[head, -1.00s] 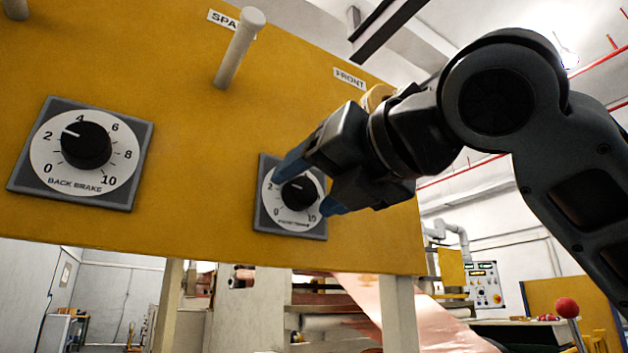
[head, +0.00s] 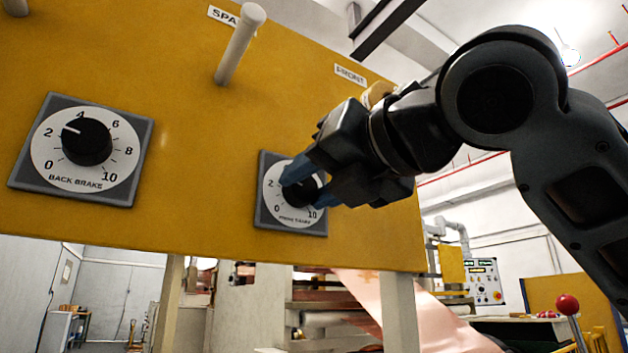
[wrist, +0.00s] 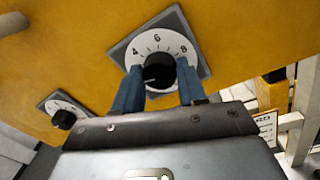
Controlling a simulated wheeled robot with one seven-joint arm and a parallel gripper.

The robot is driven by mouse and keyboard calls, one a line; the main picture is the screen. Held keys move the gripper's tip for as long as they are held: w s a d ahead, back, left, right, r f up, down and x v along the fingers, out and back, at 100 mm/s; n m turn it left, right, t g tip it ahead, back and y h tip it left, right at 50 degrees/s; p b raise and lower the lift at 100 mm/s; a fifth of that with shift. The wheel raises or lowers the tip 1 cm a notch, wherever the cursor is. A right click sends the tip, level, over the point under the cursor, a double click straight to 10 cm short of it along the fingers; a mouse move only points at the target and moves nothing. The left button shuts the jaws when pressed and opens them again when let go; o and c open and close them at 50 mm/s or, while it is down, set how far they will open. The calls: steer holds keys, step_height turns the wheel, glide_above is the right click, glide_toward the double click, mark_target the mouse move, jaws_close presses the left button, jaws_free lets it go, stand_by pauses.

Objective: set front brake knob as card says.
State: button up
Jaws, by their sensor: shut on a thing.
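The front brake knob (head: 302,195) is black, on a white round dial with a grey square plate on the yellow panel. My gripper (head: 310,184) is shut on this knob, with one blue finger on each side. In the wrist view the knob (wrist: 159,71) sits between the fingertips, with 4, 6 and 8 readable above it. Its white mark points left and slightly down, below the 4; the lower numbers are hidden there. A white card (wrist: 266,127) shows partly at the right of the wrist view; its small text is unreadable.
The back brake knob (head: 86,142) is at the left of the panel, its mark between 2 and 4. A pale peg (head: 240,45) sticks out above, between the dials. A red ball-topped lever (head: 567,305) stands at lower right. Copper foil (head: 367,300) runs below the panel.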

steer(key=m, duration=0.5)
steer(key=o, duration=1.1)
steer(key=shift+c, duration=0.2)
steer(key=b+v, duration=0.1)
steer(key=v, duration=0.6)
steer(key=shift+s+d+f, duration=0.2)
steer(key=shift+s+d, duration=0.05)
steer(key=shift+s, duration=0.05)
